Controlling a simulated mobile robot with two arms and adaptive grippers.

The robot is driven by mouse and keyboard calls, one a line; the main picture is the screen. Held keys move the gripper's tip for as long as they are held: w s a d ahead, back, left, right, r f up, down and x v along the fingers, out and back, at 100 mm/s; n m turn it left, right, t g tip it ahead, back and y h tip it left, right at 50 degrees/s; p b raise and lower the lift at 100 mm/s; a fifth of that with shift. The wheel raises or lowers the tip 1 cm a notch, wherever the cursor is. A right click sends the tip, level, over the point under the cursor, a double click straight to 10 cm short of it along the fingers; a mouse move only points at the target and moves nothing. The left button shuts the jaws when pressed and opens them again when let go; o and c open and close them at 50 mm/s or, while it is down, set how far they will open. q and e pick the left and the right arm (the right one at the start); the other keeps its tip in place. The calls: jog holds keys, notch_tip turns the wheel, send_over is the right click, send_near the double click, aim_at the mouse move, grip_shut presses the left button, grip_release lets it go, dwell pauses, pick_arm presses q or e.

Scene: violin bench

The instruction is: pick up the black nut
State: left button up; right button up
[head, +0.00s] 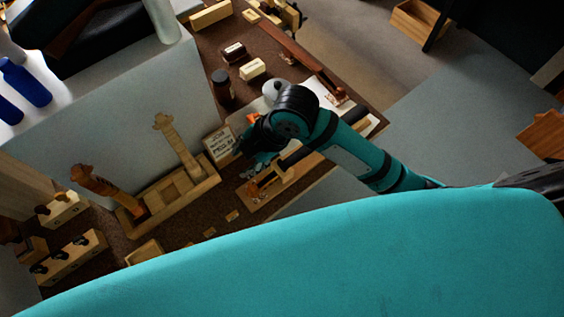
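My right gripper (256,163) points down over the dark brown bench (232,216), beside a small white labelled card or box (219,144). My own wrist covers part of it, and I cannot tell whether its fingers are apart or closed. A light wooden board (290,178) with orange-brown bits lies just under and beside the gripper. I cannot pick out the black nut for certain; it may be hidden behind my gripper or too small to see. My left gripper is not in view.
A wooden tray (206,186) holds an upright pale violin neck (178,145) and a browner carved one (95,182). Blocks with dark knobs (68,258) stand at the left. A dark jar (221,85) stands behind the gripper. My teal arm covers the bottom.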

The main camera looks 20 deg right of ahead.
notch_tip(320, 180, up, 4)
jog(key=w+d+n+g+h, duration=0.1)
jog(key=d+n+h, duration=0.1)
jog(key=n, duration=0.9)
jog(key=n+g+h+p, duration=0.1)
jog(key=n+h, duration=0.2)
jog(key=n, duration=0.4)
send_over(279, 160)
jog(key=f, duration=0.8)
jog(key=shift+s+a+f, duration=0.2)
jog(key=shift+s+a, duration=0.05)
jog(key=shift+w+d+f+p, duration=0.15)
jog(key=shift+f+p, duration=0.25)
jog(key=shift+f, duration=1)
jog(key=shift+w+d+f+p, duration=0.15)
jog(key=shift+f+p, duration=0.25)
jog(key=shift+f, duration=0.95)
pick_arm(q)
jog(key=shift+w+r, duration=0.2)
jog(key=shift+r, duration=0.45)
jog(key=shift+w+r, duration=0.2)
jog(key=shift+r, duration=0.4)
pick_arm(e)
grip_shut()
